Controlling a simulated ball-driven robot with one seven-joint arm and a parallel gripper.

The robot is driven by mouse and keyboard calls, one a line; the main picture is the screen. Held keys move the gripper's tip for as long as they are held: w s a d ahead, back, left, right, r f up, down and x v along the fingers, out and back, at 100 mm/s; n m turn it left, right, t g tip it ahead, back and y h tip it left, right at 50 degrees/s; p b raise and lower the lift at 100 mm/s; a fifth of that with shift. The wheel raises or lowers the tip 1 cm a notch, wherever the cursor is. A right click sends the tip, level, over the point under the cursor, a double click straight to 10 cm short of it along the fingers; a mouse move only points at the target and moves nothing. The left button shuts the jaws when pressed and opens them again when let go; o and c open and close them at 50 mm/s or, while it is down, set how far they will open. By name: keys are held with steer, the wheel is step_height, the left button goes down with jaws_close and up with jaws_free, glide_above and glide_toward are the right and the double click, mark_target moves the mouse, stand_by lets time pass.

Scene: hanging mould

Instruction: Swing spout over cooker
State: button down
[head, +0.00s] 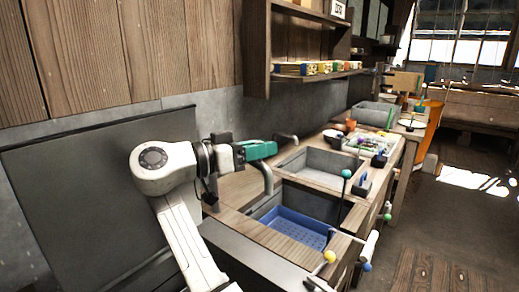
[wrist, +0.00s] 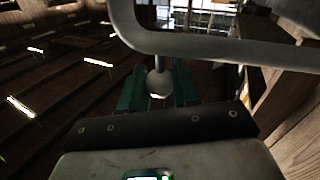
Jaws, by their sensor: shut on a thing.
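The spout (head: 267,178) is a bent grey metal pipe above the counter by the sinks, partly hidden behind my gripper. In the wrist view its thick curved tube (wrist: 205,46) crosses the top of the picture. My gripper (head: 263,150) has green fingers and sits at the spout. In the wrist view the fingers (wrist: 158,88) are shut on a small grey knob (wrist: 158,80) on a thin stem, just below the tube. I cannot make out a cooker for sure; a large dark flat panel (head: 80,200) stands at the left, behind my arm.
Coloured knobs on rods stand along the counter's right edge. A wall shelf (head: 318,75) hangs above. The floor at the right (head: 450,220) is open.

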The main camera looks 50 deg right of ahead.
steer(key=c, duration=0.9)
jaws_free()
steer(key=shift+o, duration=0.2)
steer(key=r, duration=0.3)
steer(key=shift+s+r, duration=0.25)
steer(key=shift+r, duration=0.15)
steer(key=s+a+r, duration=0.3)
steer(key=s+r, duration=0.6)
steer(key=s, duration=0.4)
steer(key=shift+a, duration=0.4)
steer(key=shift+c, duration=0.3)
